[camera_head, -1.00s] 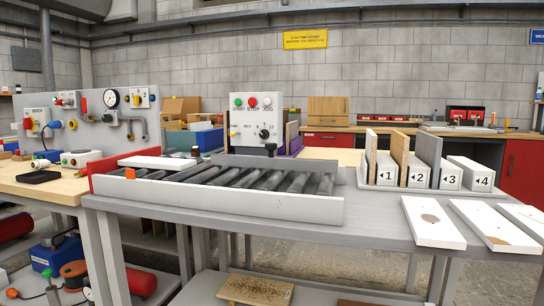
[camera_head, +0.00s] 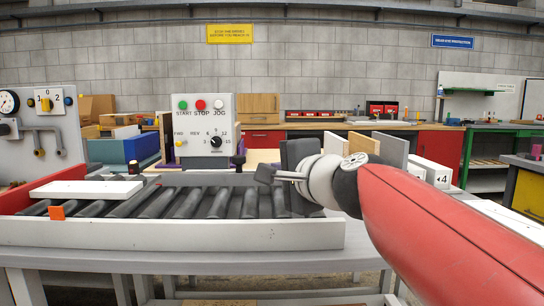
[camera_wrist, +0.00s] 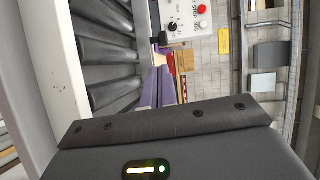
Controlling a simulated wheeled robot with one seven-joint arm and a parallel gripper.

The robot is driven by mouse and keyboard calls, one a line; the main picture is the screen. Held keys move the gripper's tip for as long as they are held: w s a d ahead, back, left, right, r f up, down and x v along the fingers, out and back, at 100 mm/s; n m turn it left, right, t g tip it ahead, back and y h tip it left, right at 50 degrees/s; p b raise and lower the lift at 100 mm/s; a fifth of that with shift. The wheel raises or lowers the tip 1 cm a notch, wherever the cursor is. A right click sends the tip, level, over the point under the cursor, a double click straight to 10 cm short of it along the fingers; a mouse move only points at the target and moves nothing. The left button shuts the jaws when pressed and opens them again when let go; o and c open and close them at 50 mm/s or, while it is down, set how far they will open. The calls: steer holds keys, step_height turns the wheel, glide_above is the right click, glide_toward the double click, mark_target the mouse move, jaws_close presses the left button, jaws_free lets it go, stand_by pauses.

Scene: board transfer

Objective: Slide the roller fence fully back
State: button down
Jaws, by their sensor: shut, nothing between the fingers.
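The roller fence (camera_head: 200,179) is a low grey strip along the back edge of the dark rollers (camera_head: 186,204), below the control box. A black knob (camera_head: 238,161) stands above it; the knob also shows in the wrist view (camera_wrist: 160,38). My gripper (camera_head: 264,173) is shut and empty. It points left over the right part of the roller bed, to the right of the knob and apart from it. The fence's right end is hidden behind my gripper.
The control box (camera_head: 205,122) stands behind the bed. A white board (camera_head: 86,190) lies at the left end, near an orange block (camera_head: 57,212). A pale front rail (camera_head: 180,233) borders the rollers. Numbered board slots (camera_head: 432,172) stand at right, partly behind my arm.

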mark_target(242, 160)
steer(key=shift+w+d+r, duration=0.15)
steer(key=shift+w+r, duration=0.1)
steer(key=shift+r, duration=0.05)
steer(key=p+x, duration=0.1)
steer(key=x, duration=1.3)
steer(key=shift+r, duration=0.1)
steer(key=shift+w, duration=0.1)
